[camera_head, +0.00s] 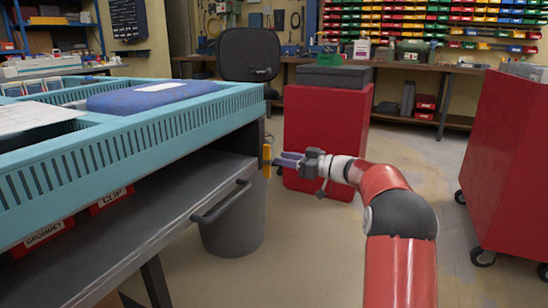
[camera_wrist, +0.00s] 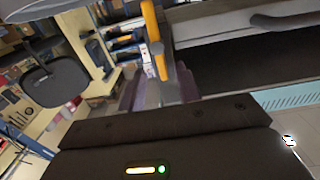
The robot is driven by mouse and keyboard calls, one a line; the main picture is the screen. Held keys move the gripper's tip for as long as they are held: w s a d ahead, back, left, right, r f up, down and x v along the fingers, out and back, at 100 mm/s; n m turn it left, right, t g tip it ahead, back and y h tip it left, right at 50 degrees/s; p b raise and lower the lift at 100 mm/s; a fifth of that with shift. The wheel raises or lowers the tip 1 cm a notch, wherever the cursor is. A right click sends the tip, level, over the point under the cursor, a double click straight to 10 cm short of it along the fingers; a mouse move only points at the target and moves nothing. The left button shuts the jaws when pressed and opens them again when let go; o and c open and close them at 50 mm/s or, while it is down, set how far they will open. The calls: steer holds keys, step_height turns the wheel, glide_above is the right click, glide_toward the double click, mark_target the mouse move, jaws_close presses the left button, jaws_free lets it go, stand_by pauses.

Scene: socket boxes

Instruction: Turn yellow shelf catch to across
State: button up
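The yellow shelf catch (camera_head: 267,160) stands upright at the right end of the grey shelf (camera_head: 150,215), below the blue tray. In the wrist view the catch (camera_wrist: 155,40) shows as a yellow-orange bar just beyond the fingers. My gripper (camera_head: 288,159) comes from the right, its fingertips close to the catch. In the wrist view the two purplish fingers (camera_wrist: 160,92) are apart with a gap between them. The catch lies in line with this gap. I cannot tell whether a finger touches it.
A dark handle (camera_head: 221,202) sticks out from the shelf front. A grey bin (camera_head: 235,222) stands below. The blue slotted tray (camera_head: 140,132) overhangs the shelf. A red cabinet (camera_head: 325,125) stands behind my gripper; a red wheeled cart (camera_head: 505,160) is at right. Floor between is clear.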

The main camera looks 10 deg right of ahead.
mark_target(270, 156)
steer(key=shift+x, duration=1.95)
jaws_close()
